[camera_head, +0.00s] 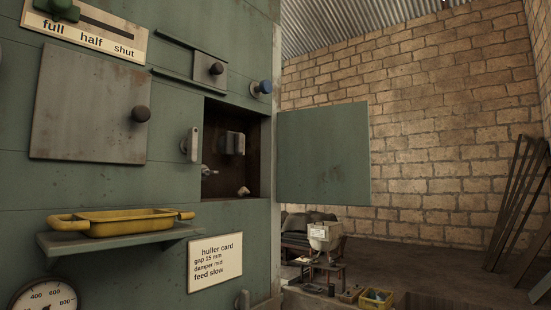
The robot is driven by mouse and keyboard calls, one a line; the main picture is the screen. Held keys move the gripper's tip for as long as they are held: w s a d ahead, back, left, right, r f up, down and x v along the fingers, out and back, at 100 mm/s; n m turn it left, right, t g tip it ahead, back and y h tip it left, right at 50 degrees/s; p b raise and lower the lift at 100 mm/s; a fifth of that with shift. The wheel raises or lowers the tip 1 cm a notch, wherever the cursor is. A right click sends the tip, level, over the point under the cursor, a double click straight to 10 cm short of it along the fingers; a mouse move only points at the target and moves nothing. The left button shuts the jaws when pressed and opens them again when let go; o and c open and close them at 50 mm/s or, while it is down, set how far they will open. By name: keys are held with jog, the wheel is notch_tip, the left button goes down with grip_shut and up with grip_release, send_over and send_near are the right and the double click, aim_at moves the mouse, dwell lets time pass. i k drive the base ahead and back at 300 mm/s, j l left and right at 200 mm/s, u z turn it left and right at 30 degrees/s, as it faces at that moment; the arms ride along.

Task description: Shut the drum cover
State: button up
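The drum cover (323,155) appears to be the flat green panel standing swung open at the right side of the machine. It sticks out to the right of a square dark opening (256,165) in the green machine front. Inside the opening are a grey block-like part, a small metal piece and a pale lump (243,191). A light upright latch or handle (194,144) sits at the opening's left edge. My gripper is not in view.
A grey plate with a dark knob (90,108) is left of the opening, below a "full half shut" slider. A yellow tray (120,222) rests on a shelf jutting out below. Small equipment and crates (376,299) stand behind, at lower right. Bars lean on the far right wall.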

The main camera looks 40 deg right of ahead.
aim_at(324, 153)
jog(key=i+l+u, duration=0.1)
jog(key=l+u, duration=0.75)
jog(key=u, duration=0.15)
jog(key=k+l+u, duration=0.1)
jog(key=l+u, duration=0.4)
